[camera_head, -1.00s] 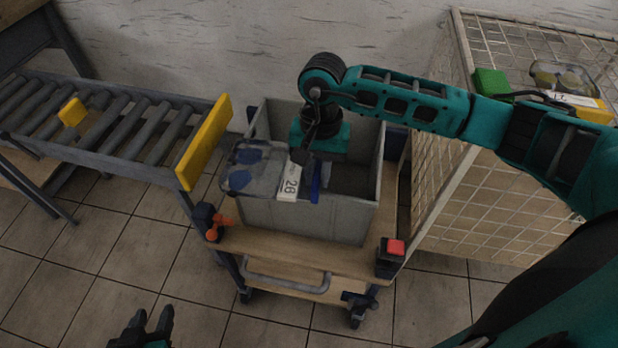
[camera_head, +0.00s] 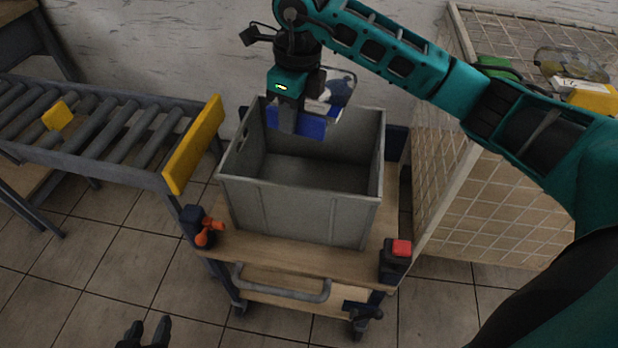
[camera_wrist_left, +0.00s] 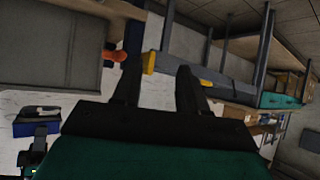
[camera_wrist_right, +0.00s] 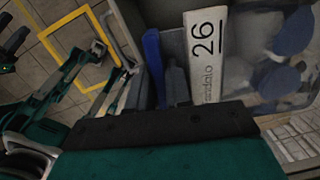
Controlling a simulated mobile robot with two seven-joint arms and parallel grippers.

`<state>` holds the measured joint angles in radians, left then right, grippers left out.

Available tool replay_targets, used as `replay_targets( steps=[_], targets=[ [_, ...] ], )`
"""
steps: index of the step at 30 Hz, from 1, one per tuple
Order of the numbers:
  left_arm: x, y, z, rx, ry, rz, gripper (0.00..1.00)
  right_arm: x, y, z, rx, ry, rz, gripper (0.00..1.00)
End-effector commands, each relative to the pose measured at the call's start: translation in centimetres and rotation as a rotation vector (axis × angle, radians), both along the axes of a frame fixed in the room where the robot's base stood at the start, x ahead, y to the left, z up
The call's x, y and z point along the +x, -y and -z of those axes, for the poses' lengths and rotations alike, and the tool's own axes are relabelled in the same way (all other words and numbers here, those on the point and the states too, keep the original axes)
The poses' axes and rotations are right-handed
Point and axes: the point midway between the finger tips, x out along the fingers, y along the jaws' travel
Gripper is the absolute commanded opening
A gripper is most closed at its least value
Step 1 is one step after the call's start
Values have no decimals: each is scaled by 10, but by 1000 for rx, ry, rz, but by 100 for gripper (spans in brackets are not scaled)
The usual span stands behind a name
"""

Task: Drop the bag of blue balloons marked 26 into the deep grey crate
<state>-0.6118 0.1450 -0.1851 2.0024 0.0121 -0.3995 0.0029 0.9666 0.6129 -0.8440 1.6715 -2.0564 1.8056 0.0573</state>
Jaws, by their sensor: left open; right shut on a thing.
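The deep grey crate (camera_head: 295,207) stands on the wooden trolley, open at the top; the inside that I can see is empty. My right gripper (camera_head: 290,128) is above the crate's back part, shut on the bag of blue balloons (camera_head: 343,82). In the head view the gripper hides much of the bag. The right wrist view shows the clear bag (camera_wrist_right: 265,60) with blue balloons and its white label (camera_wrist_right: 205,50) marked 26 beside the fingers. A blue strip (camera_wrist_right: 153,62) lies along them. My left gripper (camera_head: 145,334) is open and empty, low at the front left.
The trolley (camera_head: 290,250) has a handle in front, an orange-red lever (camera_head: 208,232) and a red button (camera_head: 401,247). A roller conveyor (camera_head: 110,130) with a yellow end plate (camera_head: 195,145) is at left. A mesh cage (camera_head: 490,190) with another bag (camera_head: 570,65) on top is at right.

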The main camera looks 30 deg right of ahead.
Motion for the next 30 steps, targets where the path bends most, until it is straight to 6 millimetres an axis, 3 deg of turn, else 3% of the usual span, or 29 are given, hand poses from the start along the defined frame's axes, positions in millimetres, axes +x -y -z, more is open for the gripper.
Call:
replay_targets(
  steps=[16,27,28,30],
  targets=[
    [5,15,21,-24,-2,28,43,0,0,54,0,0,4,0],
    [10,16,16,-25,9,32,43,0,0,59,-1,2,2,0],
    [10,16,16,-25,9,32,43,0,0,59,-1,2,2,21],
    [10,16,16,-26,8,31,43,0,0,59,0,1,2,27]
  ],
)
